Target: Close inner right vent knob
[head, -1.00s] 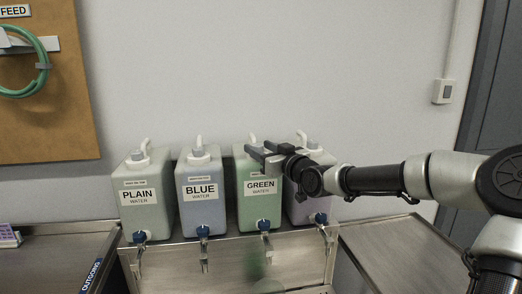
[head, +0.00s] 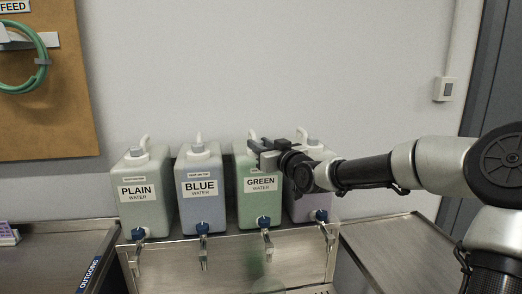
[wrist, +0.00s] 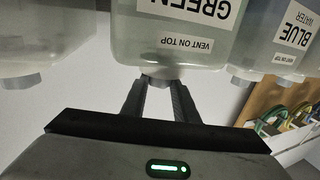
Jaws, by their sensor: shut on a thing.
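The inner right jug is the pale green one labelled GREEN WATER (head: 257,208), third from the left in the row. My gripper (head: 262,150) is at its top, reaching in from the right. In the wrist view, which is upside down, the grey vent knob (wrist: 156,82) sits at the jug's top between my two fingers (wrist: 158,98). The fingers are shut on the knob. In the head view my gripper hides the knob. The jug stands upright.
The PLAIN jug (head: 144,208) and BLUE jug (head: 202,205) stand to the left. A pale purple jug (head: 311,205) stands to the right, partly behind my gripper. Blue-handled taps (head: 203,228) line the front. Side counters (head: 405,255) are mostly clear.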

